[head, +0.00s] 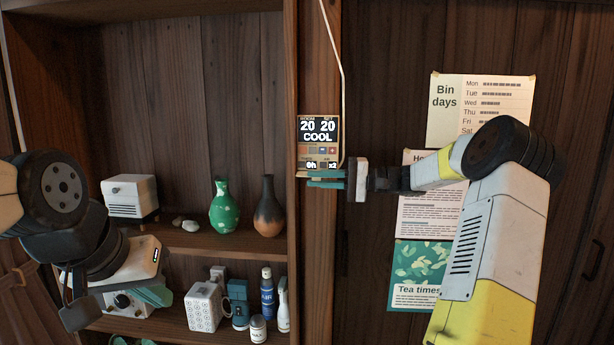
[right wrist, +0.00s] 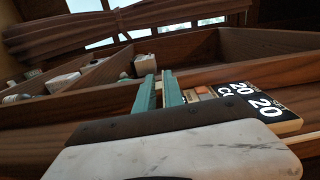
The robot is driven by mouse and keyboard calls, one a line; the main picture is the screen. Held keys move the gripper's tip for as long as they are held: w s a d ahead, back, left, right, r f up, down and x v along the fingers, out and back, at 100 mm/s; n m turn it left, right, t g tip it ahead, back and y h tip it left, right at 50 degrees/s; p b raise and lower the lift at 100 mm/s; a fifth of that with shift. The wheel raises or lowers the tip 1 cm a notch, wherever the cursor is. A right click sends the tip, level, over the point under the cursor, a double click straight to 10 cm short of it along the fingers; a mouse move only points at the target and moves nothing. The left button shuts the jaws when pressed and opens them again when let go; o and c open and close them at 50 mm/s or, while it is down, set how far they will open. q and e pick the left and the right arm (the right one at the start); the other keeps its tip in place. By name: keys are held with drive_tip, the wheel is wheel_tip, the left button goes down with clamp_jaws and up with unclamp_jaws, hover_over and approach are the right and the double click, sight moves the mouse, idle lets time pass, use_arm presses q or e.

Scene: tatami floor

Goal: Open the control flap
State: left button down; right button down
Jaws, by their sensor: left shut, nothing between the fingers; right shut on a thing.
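The control unit (head: 319,130) is mounted on the wooden post and its dark screen reads "20 20 COOL". Small coloured buttons and a "0h x2" line show below that. In the right wrist view the unit (right wrist: 262,104) is tilted, right of the fingers. My right gripper (head: 312,179) is at the unit's lower edge, its teal fingers (right wrist: 158,92) shut on what seems to be the control flap. The fingers hide most of the flap, so its angle is unclear. My left gripper (head: 160,296) is shut and empty, low on the left before the shelves.
Shelves left of the post hold a white box (head: 130,196), a green vase (head: 224,207), a dark vase (head: 269,207) and several bottles and cups. A white cable (head: 336,50) runs down to the unit. Posters (head: 480,105) hang on the right wall behind my right arm.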

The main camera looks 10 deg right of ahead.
drive_tip(key=shift+w+d+f+n, duration=0.1)
drive_tip(key=shift+w+f+n, duration=0.35)
drive_tip(key=shift+n, duration=1.2)
drive_tip(key=shift+w+d+f+n, duration=0.2)
drive_tip(key=shift+f+n, duration=0.3)
drive_tip(key=shift+n, duration=1.2)
drive_tip(key=shift+w+d+f+n, duration=0.1)
drive_tip(key=shift+w+f+n, duration=0.35)
drive_tip(key=shift+n, duration=1.2)
drive_tip(key=c, duration=1.5)
unclamp_jaws()
drive_tip(key=v, duration=0.7)
drive_tip(key=shift+d, duration=0.35)
